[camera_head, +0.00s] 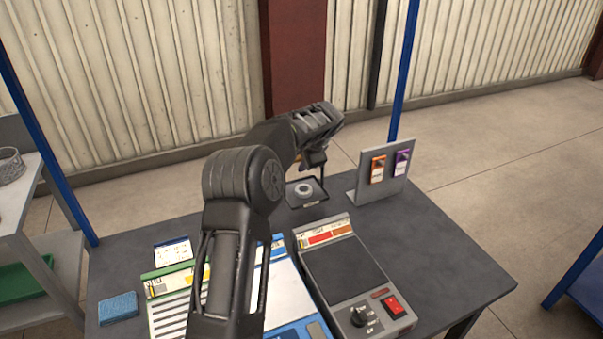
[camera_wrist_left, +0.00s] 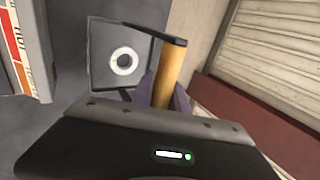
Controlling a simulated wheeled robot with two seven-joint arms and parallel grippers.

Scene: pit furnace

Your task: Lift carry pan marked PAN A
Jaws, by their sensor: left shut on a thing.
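The carry pan (camera_head: 293,199) is a small dark square tray with a pale ring (camera_head: 304,188) lying in it. It is near the back edge of the table, and its front label is too small to read. My left gripper (camera_head: 314,160) is above the pan, shut on its handle. The left wrist view shows the pan (camera_wrist_left: 103,75), the ring (camera_wrist_left: 124,61) and the wooden handle (camera_wrist_left: 176,62) between the fingers. I cannot tell whether the pan touches the table. My right gripper is not in view.
On the table (camera_head: 440,250) are a grey device with a red switch (camera_head: 392,306), a stand with orange and purple tags (camera_head: 360,190), printed boards (camera_head: 170,300) and a blue block (camera_head: 118,308). Bare tabletop lies at the right. A blue post (camera_head: 404,70) rises behind.

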